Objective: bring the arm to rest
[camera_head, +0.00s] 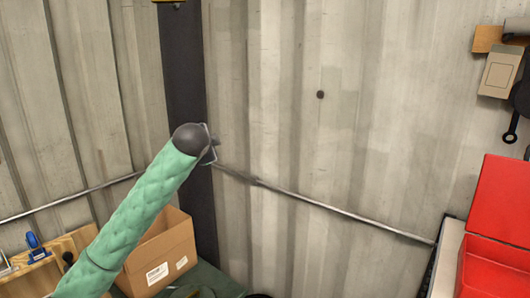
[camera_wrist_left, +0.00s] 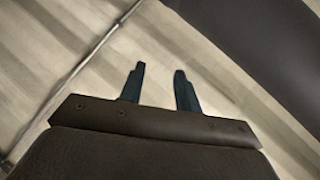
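My left arm (camera_head: 140,215), in a padded green sleeve, reaches up from the lower left in the head view. Its dark wrist end is in front of the corrugated wall. Little of the left gripper (camera_head: 211,150) shows there, behind the wrist. In the left wrist view, the two dark fingers of the left gripper (camera_wrist_left: 159,70) stand apart with nothing between them. They point towards the pale wall. My right gripper is in neither view.
A cardboard box (camera_head: 160,258) stands behind the arm at lower left, beside a wooden board (camera_head: 40,262) with tools. A dark post (camera_head: 184,70) and corrugated wall (camera_head: 300,150) are behind. An open red toolbox (camera_head: 500,210) is at right. Wall tools hang above it.

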